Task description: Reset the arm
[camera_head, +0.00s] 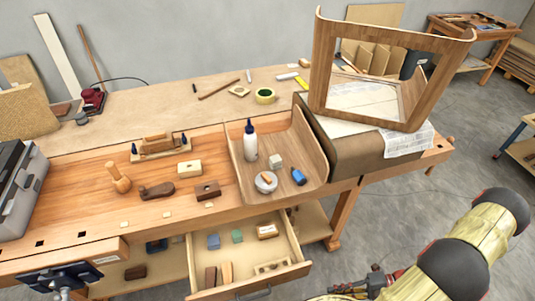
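My arm shows at the lower right, with yellow-gold links and dark round joints. A dark part with red at the bottom edge looks like my gripper (368,284). It is small and partly cut off by the picture edge, so its fingers cannot be made out. It is in front of the workbench (85,185), to the right of the open drawer (294,271), apart from both. I see nothing clearly held in it.
A bent wooden frame (322,75) stands on a form at the right end.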

